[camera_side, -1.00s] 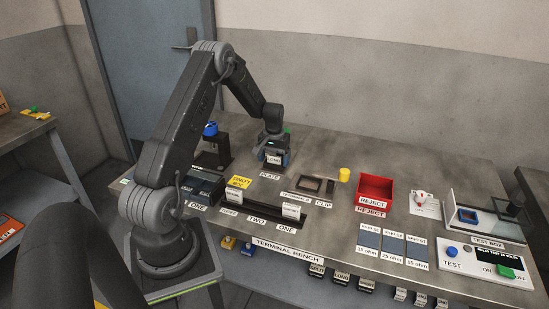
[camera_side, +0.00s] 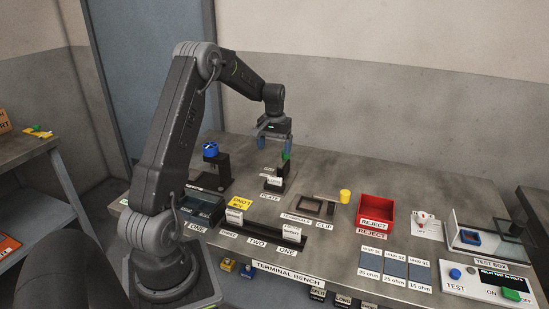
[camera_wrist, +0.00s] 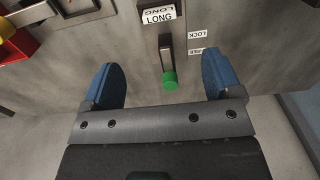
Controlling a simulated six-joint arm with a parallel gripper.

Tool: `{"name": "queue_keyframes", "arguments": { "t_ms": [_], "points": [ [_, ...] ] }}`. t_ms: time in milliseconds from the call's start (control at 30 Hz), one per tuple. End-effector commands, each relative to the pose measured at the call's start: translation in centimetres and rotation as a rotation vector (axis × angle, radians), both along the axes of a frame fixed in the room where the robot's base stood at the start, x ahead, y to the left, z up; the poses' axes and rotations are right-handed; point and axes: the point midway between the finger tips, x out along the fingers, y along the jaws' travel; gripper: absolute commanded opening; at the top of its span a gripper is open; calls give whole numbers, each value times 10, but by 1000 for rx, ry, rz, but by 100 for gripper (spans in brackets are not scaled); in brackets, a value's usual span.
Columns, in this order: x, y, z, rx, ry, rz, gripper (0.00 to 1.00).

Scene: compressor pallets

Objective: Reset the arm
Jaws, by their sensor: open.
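My gripper (camera_side: 274,143) hangs above the back of the bench, over the plate area, with its two blue fingers spread and nothing between them. In the wrist view the fingers (camera_wrist: 163,88) are wide apart. A lever with a green knob (camera_wrist: 170,80) shows below and between them, clear of both fingers. The green knob also shows beside the right finger in the side view (camera_side: 286,156). A block labelled LONG (camera_wrist: 158,15) sits at the plate, apart from the gripper.
The terminal bench (camera_side: 345,240) carries a red reject bin (camera_side: 376,210), a yellow knob (camera_side: 345,196), a blue knob on a dark stand (camera_side: 210,150) at left, and a test box (camera_side: 485,235) at right. The space above the bench is clear.

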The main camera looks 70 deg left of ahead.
Motion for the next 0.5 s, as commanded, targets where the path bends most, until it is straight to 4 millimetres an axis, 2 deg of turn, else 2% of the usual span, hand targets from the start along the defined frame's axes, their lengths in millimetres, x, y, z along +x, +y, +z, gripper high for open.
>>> {"name": "queue_keyframes", "arguments": {
  "t_ms": [133,400,500],
  "points": [
    [0,0,7,1,-1,0,84],
    [0,0,7,0,0,0,84],
    [1,-6,12,6,-6,-10,84]
  ]
}}
